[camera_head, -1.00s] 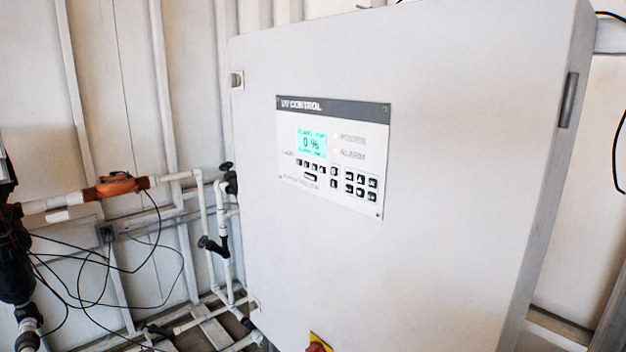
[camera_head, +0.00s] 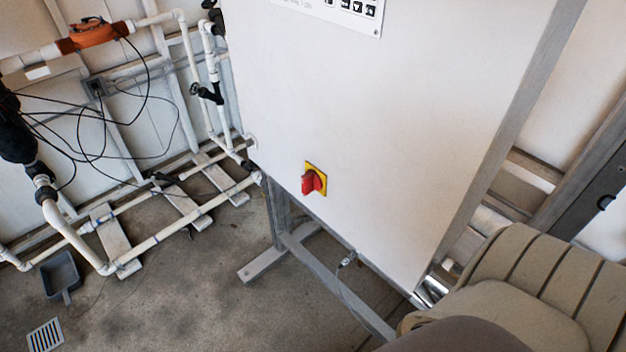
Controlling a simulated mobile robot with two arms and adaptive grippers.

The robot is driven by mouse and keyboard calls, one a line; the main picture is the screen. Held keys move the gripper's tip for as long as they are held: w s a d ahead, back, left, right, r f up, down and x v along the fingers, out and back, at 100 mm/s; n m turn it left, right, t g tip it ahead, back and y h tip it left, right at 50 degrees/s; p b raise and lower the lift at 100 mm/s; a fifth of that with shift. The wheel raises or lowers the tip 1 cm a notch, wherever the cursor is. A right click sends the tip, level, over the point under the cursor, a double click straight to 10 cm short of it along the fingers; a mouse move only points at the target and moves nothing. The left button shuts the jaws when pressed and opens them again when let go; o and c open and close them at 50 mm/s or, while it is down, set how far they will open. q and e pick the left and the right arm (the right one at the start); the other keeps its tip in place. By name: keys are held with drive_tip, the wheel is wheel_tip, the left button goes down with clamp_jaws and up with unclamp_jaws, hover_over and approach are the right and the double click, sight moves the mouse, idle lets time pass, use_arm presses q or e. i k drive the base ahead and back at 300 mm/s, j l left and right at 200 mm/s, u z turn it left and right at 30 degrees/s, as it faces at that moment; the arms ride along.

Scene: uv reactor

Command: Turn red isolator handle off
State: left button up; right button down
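The red isolator handle (camera_head: 312,182) sits on a yellow plate (camera_head: 318,172) low on the front of the white control cabinet (camera_head: 370,130). It shows near the middle of the head view, with nothing in front of it. The handle stands out from the plate; its exact switch position is hard to tell. Neither my left nor my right gripper is in view. A beige and grey rounded form, which looks like part of my own body, fills the lower right corner.
White pipes (camera_head: 160,238) with valves and loose black cables run along the wall and floor at left. A dustpan (camera_head: 62,277) and a floor drain (camera_head: 46,337) lie at lower left. The cabinet stands on a grey metal frame (camera_head: 340,283).

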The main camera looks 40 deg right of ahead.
sight(310, 181)
drive_tip(key=j+z, duration=0.1)
drive_tip(key=z, duration=0.25)
drive_tip(key=j+z, duration=0.1)
drive_tip(key=z, duration=0.2)
drive_tip(key=i+j, duration=0.05)
